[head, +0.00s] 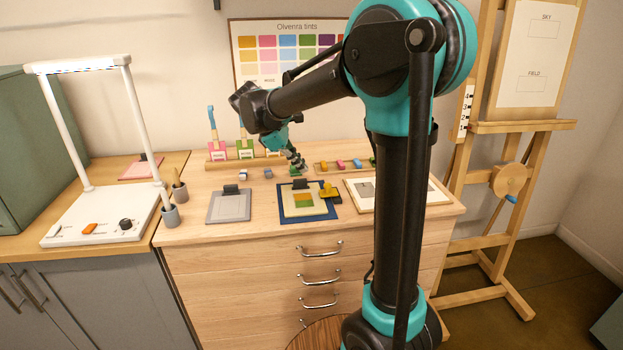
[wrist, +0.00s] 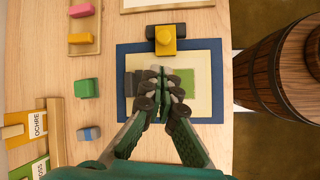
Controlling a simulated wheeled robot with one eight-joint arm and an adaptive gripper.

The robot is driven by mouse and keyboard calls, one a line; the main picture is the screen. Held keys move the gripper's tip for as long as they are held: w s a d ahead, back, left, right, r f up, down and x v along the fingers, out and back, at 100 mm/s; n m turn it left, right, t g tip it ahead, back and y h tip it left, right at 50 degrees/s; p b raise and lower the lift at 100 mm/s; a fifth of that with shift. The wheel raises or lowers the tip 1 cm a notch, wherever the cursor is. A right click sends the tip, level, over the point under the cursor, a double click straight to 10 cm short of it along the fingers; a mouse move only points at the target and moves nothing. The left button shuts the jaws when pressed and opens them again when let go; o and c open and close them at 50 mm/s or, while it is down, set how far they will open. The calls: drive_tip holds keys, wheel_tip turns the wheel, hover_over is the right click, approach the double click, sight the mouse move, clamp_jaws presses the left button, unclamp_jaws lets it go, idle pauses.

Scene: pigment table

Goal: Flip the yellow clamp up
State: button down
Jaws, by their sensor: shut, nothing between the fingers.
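The yellow clamp (head: 329,191) sits at the right edge of the blue mat in the head view. In the wrist view the yellow clamp (wrist: 166,44) shows at the mat's top edge, with a dark bar beside and under it. The clamp's exact tilt is hard to tell. My gripper (wrist: 160,70) is shut and empty. Its fingertips are over the cream sheet, just below the clamp in the wrist view and apart from it. In the head view my gripper (head: 301,167) hangs above the back of the mat.
The blue mat (head: 287,217) holds a cream sheet with coloured patches and a black clip (head: 300,184). A grey board (head: 229,207) lies to the left and a white board (head: 436,197) to the right. Small coloured blocks (wrist: 87,88) lie behind. A wooden barrel (wrist: 262,75) stands in front.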

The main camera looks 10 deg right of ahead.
sight(322, 191)
drive_tip(key=x, duration=0.9)
drive_tip(key=shift+d+f, duration=0.2)
drive_tip(key=shift+f, duration=0.05)
